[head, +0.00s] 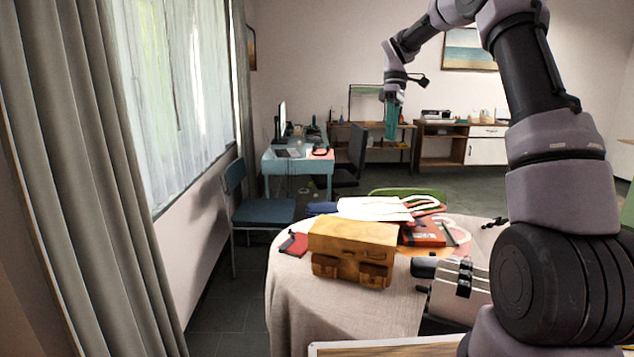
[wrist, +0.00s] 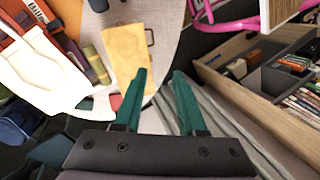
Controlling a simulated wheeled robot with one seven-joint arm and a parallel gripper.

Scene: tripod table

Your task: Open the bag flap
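The tan-yellow bag (head: 350,238) sits on the round cloth-covered table (head: 300,300) in the head view. Its top looks closed, and front pockets show low on its near side. In the wrist view the bag (wrist: 126,48) is seen from above, with a dark handle-like loop at its right edge. My gripper (head: 391,125) is raised high above and beyond the table, apart from the bag. In the wrist view its two green fingers (wrist: 159,76) are spread, with nothing between them. The bag lies beyond the left fingertip.
A red box (head: 423,234) and a white item (head: 375,208) lie behind the bag. A small red item (head: 293,243) is at its left. A grey-white object (head: 460,288) stands at the right, near my arm. A blue chair (head: 262,211) is left of the table.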

